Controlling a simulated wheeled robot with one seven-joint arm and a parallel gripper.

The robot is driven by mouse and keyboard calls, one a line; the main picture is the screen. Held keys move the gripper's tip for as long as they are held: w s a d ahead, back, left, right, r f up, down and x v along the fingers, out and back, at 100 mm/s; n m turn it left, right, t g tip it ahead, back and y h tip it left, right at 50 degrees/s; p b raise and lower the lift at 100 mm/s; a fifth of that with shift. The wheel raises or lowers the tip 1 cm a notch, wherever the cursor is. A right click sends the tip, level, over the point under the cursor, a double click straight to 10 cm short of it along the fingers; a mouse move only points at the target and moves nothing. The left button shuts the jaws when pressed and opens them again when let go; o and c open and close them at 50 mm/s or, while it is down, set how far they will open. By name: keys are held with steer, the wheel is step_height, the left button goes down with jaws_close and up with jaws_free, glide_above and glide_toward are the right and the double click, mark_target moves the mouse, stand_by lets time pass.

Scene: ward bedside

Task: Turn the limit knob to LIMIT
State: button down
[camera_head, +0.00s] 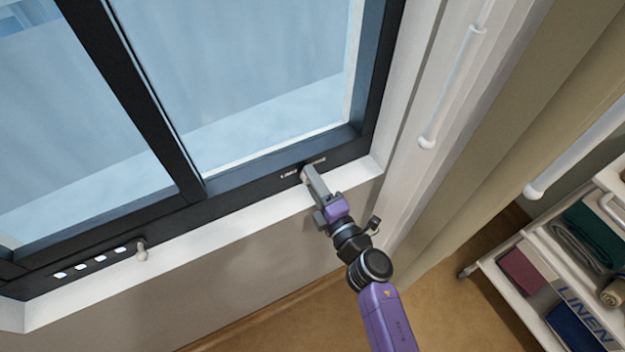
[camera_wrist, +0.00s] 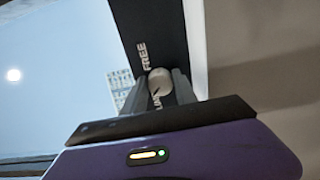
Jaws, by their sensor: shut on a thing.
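The limit knob (camera_wrist: 160,80) is a small, pale round knob on the dark lower window frame. FREE (camera_wrist: 147,62) is printed on one side of it and LIMIT on the other, partly covered by the knob and fingers. A dark mark shows on the knob's face, but I cannot tell surely which word it points to. My gripper (camera_wrist: 163,86) has its two grey fingers on either side of the knob, shut on it. In the head view my gripper (camera_head: 309,177) reaches the frame from the lower right and hides most of the knob.
A second pale knob or handle (camera_head: 141,251) and several white marks (camera_head: 89,261) sit farther left on the frame. A white sill (camera_head: 215,232) runs below. A curtain (camera_head: 500,130) and a linen cart (camera_head: 545,290) stand at the right.

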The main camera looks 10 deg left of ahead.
stand_by(0.4)
steer(key=c, duration=1)
jaws_free()
steer(key=shift+o, duration=0.2)
steer(key=v, duration=0.8)
steer(key=shift+p, duration=0.4)
steer(key=shift+w, duration=0.1)
